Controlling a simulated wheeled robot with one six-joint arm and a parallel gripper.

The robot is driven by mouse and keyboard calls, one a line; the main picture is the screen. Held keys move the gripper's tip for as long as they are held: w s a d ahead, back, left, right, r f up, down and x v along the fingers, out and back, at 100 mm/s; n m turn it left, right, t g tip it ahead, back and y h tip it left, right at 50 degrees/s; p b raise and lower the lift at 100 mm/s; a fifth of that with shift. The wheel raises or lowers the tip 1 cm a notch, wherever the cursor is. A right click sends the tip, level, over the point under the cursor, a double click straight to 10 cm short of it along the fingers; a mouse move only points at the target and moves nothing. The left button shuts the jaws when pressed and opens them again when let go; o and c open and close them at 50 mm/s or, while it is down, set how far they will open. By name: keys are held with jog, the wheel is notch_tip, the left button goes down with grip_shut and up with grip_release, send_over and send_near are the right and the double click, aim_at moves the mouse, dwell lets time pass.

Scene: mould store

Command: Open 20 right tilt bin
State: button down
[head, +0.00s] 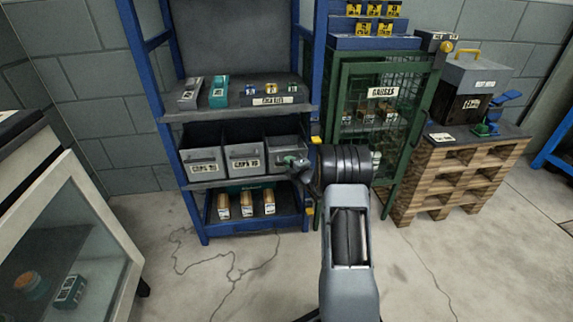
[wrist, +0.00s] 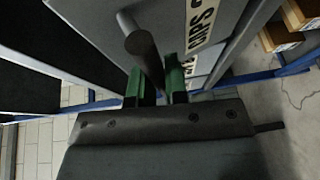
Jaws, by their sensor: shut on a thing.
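Three grey tilt bins stand side by side on the middle shelf of the blue rack. The right bin (head: 284,147) is behind my gripper (head: 292,163), and its label is mostly covered in the head view. In the wrist view my gripper (wrist: 159,86) has its green fingers shut on the bin's dark bar handle (wrist: 142,46). The bin's grey front (wrist: 165,22) fills the upper middle there, with a partly cut-off label. I cannot tell how far the right bin is tilted.
The left bin (head: 200,160) and the middle bin (head: 243,155) are beside it. Boxes stand on the shelves above and below. A green mesh cabinet (head: 350,75) is close on the right, beside a stack of pallets (head: 445,180). A glass-fronted cabinet (head: 128,240) is at left. Floor between is clear.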

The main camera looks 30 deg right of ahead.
jog(key=shift+s+a+f+b, duration=0.2)
jog(key=shift+s+f+b, duration=0.7)
jog(key=shift+b, duration=0.4)
jog(key=shift+s+a+f+b, duration=0.2)
jog(key=shift+s+f+b, duration=0.5)
jog(key=shift+f+b, duration=0.45)
jog(key=shift+r, duration=0.1)
jog(key=c, duration=1.4)
grip_release()
jog(key=s+p, duration=0.1)
jog(key=s, duration=0.3)
jog(key=s+d+p, duration=0.1)
jog(key=s, duration=0.4)
jog(key=s+r+p, duration=0.1)
jog(key=s, duration=0.3)
jog(key=shift+s+d, duration=0.25)
jog(key=shift+s, duration=0.15)
